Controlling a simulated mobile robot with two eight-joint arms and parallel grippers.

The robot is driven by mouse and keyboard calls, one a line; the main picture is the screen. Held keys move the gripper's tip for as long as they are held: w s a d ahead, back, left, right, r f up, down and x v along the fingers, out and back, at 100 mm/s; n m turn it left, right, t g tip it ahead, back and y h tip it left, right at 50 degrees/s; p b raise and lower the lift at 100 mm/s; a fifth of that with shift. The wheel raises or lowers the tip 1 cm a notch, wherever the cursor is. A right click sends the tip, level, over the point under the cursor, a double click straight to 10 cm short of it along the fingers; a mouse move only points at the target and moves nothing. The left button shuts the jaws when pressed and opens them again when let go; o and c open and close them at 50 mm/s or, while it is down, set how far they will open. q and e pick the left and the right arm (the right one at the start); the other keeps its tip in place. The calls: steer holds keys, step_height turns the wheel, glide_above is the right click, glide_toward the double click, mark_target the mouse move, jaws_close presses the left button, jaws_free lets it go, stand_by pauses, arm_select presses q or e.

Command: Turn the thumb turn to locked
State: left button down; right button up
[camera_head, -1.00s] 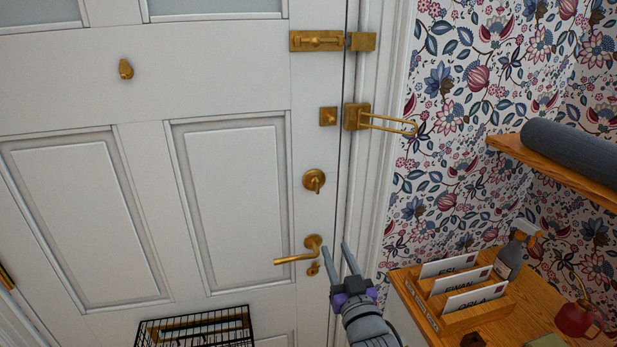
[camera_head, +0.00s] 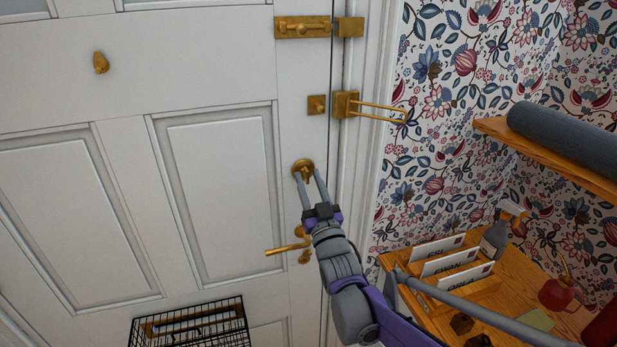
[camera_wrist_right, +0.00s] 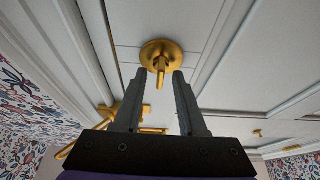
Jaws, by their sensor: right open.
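The brass thumb turn (camera_head: 303,168) is a round plate with a small grip on the white door, above the lever handle (camera_head: 288,246). My right gripper (camera_head: 309,178) is open in front of it, its two fingers pointing up at the plate. In the right wrist view the thumb turn (camera_wrist_right: 161,58) lies just beyond the fingertips, its grip between the two finger lines. My right gripper (camera_wrist_right: 160,78) holds nothing there. Whether the fingers touch the thumb turn cannot be told. My left gripper is not in view.
A door guard (camera_head: 345,104) sticks out above, with a brass bolt (camera_head: 303,27) higher up. A wire basket (camera_head: 190,325) hangs low on the door. At right, a wooden cabinet holds a letter rack (camera_head: 462,290); a shelf (camera_head: 490,127) carries a grey roll.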

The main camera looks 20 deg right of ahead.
steer(key=shift+w+r, duration=0.1)
steer(key=shift+w, duration=0.15)
jaws_close()
